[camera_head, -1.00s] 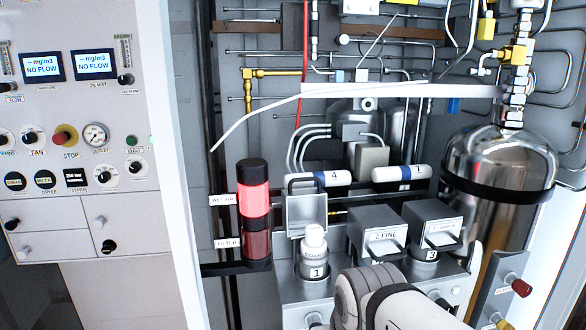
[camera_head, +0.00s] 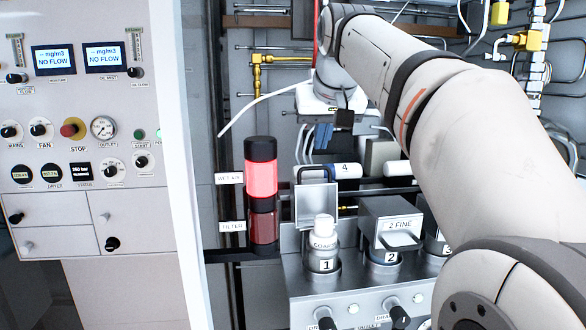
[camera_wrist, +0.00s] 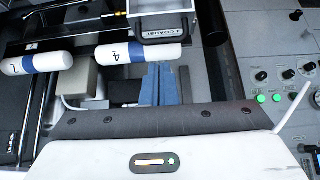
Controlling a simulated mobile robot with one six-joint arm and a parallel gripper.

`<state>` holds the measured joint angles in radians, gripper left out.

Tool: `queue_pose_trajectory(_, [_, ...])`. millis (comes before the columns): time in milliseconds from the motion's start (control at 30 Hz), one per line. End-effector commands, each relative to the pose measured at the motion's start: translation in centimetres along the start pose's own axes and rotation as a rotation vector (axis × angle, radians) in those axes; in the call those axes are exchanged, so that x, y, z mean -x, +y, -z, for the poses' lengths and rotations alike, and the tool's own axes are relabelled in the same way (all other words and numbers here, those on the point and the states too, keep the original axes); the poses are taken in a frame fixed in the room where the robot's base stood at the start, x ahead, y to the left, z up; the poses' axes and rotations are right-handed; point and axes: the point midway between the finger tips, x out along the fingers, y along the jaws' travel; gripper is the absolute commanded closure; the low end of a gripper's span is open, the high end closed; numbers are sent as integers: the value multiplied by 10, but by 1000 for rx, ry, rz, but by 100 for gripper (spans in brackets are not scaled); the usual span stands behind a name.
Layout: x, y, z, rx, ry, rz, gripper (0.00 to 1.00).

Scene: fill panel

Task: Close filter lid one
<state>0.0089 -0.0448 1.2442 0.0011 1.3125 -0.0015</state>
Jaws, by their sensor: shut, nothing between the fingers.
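Filter lid one (camera_head: 316,204) is a grey metal box lid with a dark handle loop (camera_head: 312,172) on top. It stands open and upright behind the white-capped filter canister marked 1 (camera_head: 322,245). In the wrist view the lid (camera_wrist: 165,22) shows at the top, with a label reading 1 COARSE. My gripper (camera_head: 317,146) is above and behind the lid in the head view, pointing down, apart from it. Its blue fingers (camera_wrist: 160,68) are together and empty in the wrist view, just short of the white cylinder marked 4 (camera_wrist: 140,53).
Lid two (camera_head: 392,217) is shut to the right of canister one. The cylinder marked 4 (camera_head: 345,170) lies behind the lids. A red-lit lamp column (camera_head: 261,180) stands at left. My arm hides much of the right side. Pipes cover the back wall.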

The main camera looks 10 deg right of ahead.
Motion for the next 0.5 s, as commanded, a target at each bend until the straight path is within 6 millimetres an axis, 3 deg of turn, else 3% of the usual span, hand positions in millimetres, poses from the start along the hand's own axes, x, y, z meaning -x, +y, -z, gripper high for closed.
queue_pose_trajectory(100, [6,1,18,0,29,0,100])
queue_pose_trajectory(267, [8,1,26,1,41,0,100])
queue_pose_trajectory(500, [-27,0,28,1,38,1,100])
